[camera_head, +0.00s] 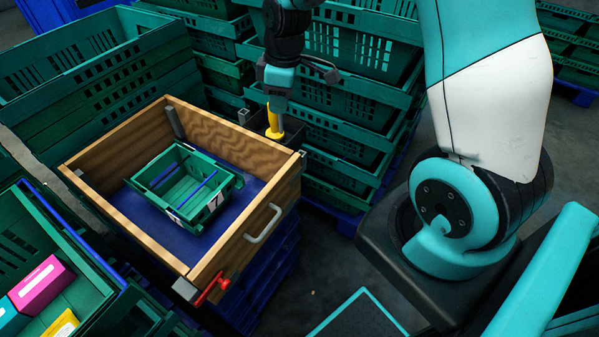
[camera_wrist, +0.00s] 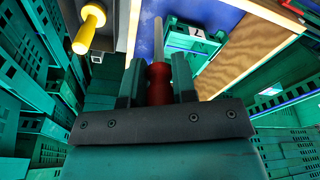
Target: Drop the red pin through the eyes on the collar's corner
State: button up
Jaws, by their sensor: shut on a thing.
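My gripper (camera_head: 277,99) is beside the right far side of the wooden collar (camera_head: 225,140) in the head view. In the wrist view, my gripper (camera_wrist: 157,78) is shut on the red pin (camera_wrist: 159,84) by its red handle. The pin's grey shaft (camera_wrist: 158,40) points away from the gripper, towards the collar's edge. In the head view I cannot make out the held pin. Grey metal brackets show at the collar's right corner (camera_head: 301,155) and near corner (camera_head: 185,289). Whether the shaft lines up with any eyes cannot be told.
A yellow-handled pin (camera_head: 273,122) stands close below my gripper; it also shows in the wrist view (camera_wrist: 89,27). A small green crate (camera_head: 187,187) sits inside the collar. Stacked green crates (camera_head: 350,95) stand close behind.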

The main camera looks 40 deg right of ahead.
jog(key=d+r+n+g, duration=0.1)
jog(key=d+r+n, duration=0.4)
jog(key=n, duration=0.4)
jog(key=shift+d+r, duration=0.35)
jog(key=shift+r, duration=0.05)
jog(key=shift+n, duration=0.3)
notch_tip(320, 180, down, 20)
jog(key=shift+s+r, duration=0.15)
jog(key=shift+r, duration=0.1)
grip_shut()
jog(key=o, duration=0.9)
grip_release()
jog(key=shift+o, duration=0.2)
jog(key=shift+r, duration=0.1)
